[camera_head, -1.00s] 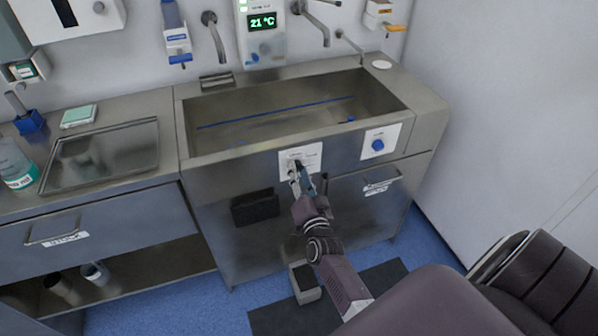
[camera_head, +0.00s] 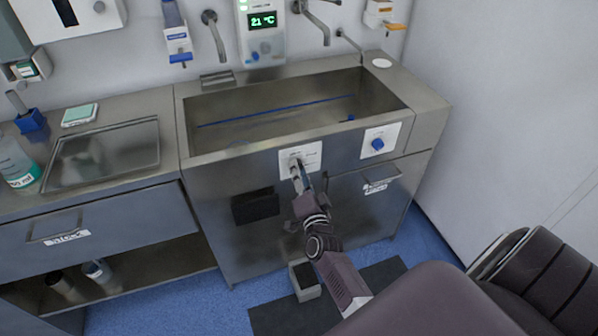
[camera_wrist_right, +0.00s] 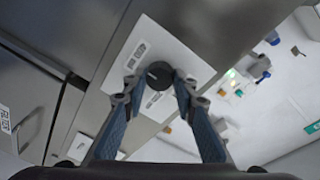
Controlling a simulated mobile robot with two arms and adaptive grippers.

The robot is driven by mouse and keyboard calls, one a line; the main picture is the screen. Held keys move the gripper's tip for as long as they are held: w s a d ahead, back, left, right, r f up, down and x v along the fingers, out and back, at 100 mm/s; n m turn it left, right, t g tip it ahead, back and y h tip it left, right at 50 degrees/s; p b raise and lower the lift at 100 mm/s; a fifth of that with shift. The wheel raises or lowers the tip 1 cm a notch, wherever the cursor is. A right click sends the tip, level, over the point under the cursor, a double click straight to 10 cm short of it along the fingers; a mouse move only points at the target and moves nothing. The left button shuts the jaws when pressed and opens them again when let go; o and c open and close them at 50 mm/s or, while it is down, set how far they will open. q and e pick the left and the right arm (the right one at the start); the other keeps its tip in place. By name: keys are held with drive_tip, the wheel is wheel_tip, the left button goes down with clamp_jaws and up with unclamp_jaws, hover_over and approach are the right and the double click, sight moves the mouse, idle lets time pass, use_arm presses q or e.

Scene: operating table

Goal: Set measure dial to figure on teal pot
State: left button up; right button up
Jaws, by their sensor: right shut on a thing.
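The measure dial is a black knob (camera_wrist_right: 158,75) on a white plate (camera_head: 312,155) on the sink unit's front. My right gripper (camera_head: 298,168) is at this plate. In the right wrist view my right gripper (camera_wrist_right: 157,88) has its two fingertips on either side of the knob, shut on it. A small light mark shows on the knob; the plate's print is too small to read. The teal pot (camera_head: 14,160) is a clear vessel with teal liquid at the left edge of the counter. Its label ends in "ml"; its figure is cut off or unclear. My left gripper is out of view.
A blue knob (camera_head: 377,144) sits on a second white plate to the right. The steel sink (camera_head: 290,115) is above. A drawer handle (camera_head: 365,182) and a dark box (camera_head: 255,207) flank my right gripper. A metal tray (camera_head: 105,155) lies on the left counter.

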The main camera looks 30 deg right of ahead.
drive_tip(key=o, duration=1.2)
drive_tip(key=shift+c, duration=0.2)
drive_tip(key=v, duration=1.2)
